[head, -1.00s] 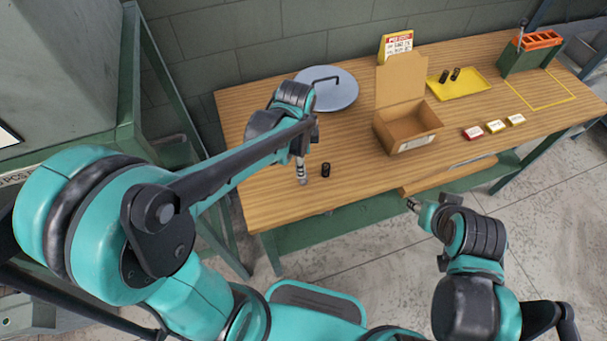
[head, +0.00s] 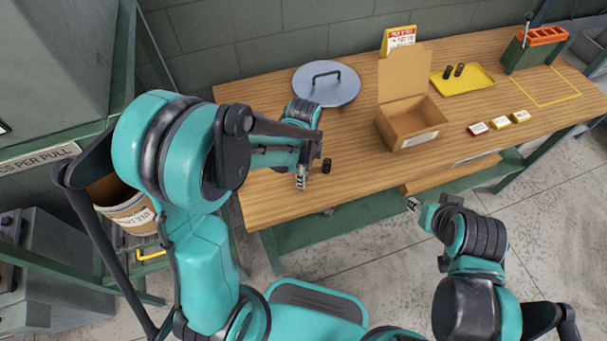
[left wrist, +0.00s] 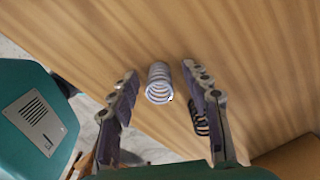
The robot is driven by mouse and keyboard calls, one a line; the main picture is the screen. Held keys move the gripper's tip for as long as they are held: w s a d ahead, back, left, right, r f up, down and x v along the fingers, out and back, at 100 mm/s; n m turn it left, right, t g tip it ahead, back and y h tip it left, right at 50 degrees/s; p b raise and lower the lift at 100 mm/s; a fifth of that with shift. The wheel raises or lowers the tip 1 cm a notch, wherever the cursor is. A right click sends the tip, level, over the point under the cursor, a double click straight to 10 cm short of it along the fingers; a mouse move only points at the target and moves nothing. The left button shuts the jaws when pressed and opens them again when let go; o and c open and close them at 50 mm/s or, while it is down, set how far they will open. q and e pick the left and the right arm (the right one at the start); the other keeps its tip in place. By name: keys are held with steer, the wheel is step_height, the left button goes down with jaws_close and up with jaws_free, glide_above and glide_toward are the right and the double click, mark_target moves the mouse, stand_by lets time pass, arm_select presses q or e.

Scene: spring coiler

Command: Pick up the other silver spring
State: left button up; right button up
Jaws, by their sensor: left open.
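A silver spring (left wrist: 159,83) stands on the wooden table between the spread fingers of my left gripper (left wrist: 157,85) in the left wrist view. The fingers are open and apart from it. In the head view my left gripper (head: 301,182) is low over the table's front-left part, and I cannot make out the silver spring separately there. A black spring (head: 327,166) stands just right of this gripper; it also shows in the left wrist view (left wrist: 200,122), partly hidden by the right finger. My right gripper (head: 413,204) is off the table's front edge; its jaws are too small to read.
An open cardboard box (head: 411,127) stands mid-table. Behind it are a yellow tray (head: 475,86) with two dark springs and a sign (head: 399,39). A round grey lid (head: 326,88) lies at back left. Small labelled blocks (head: 499,120) and a green-orange rack (head: 534,52) are at right.

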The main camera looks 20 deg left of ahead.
arm_select(q)
jaws_close()
steer(key=shift+r, duration=0.15)
